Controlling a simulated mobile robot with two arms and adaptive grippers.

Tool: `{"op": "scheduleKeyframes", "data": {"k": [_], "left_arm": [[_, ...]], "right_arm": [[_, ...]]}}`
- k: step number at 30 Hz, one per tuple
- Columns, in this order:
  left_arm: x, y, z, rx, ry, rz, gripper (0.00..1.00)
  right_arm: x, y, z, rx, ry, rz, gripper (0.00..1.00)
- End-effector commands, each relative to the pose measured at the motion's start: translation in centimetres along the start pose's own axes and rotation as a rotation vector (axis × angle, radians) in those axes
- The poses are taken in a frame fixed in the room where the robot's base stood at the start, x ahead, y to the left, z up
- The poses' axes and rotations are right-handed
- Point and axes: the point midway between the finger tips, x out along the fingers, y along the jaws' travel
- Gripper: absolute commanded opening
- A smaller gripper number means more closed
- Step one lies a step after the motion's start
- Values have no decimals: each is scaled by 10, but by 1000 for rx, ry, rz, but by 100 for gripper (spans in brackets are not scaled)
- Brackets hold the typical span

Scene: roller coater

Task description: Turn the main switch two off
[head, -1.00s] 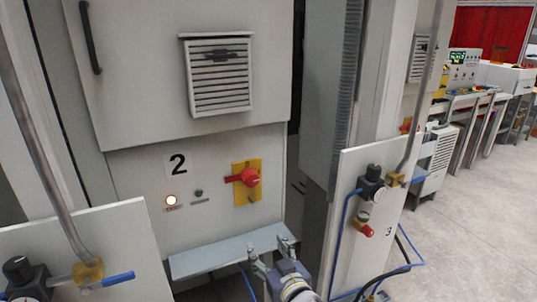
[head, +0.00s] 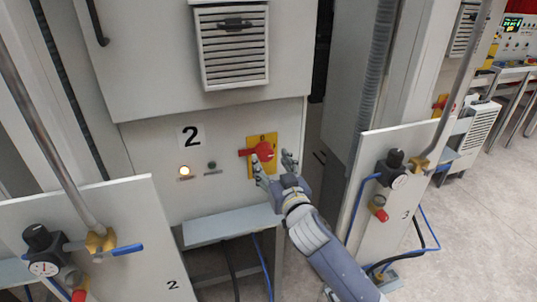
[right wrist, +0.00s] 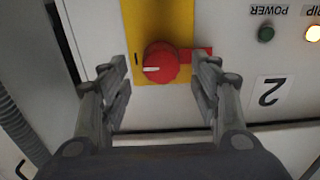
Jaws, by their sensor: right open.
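The main switch two is a red rotary knob (head: 264,151) with a red handle bar on a yellow plate (head: 251,171), on the grey cabinet front right of the label "2" (head: 190,137). In the head view the bar points left, roughly level. My right gripper (head: 275,163) is open just in front of and below the knob. In the right wrist view the red knob (right wrist: 161,63) shows between and beyond the two open fingers (right wrist: 160,85), with no clear contact. My left gripper is not in view.
A lit lamp (head: 184,171) and a dark green lamp (head: 212,165) sit left of the switch. A grey ledge (head: 228,227) juts out below. White panels with valves and gauges stand at left (head: 130,215) and right (head: 367,150), with pipes and blue hoses.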

Motion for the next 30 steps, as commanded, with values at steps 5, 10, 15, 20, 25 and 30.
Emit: {"op": "scheduleKeyframes", "data": {"k": [5,10,15,20,25,30], "left_arm": [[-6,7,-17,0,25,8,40],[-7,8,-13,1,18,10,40],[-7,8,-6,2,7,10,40],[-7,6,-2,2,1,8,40],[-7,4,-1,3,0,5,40],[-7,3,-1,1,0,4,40]], "right_arm": [[19,0,-2,1,0,0,57],[27,0,-1,-1,0,0,57],[29,0,0,0,1,-1,57],[29,0,0,0,1,-1,57],[29,0,0,0,0,0,21],[29,0,0,0,0,0,13]]}}
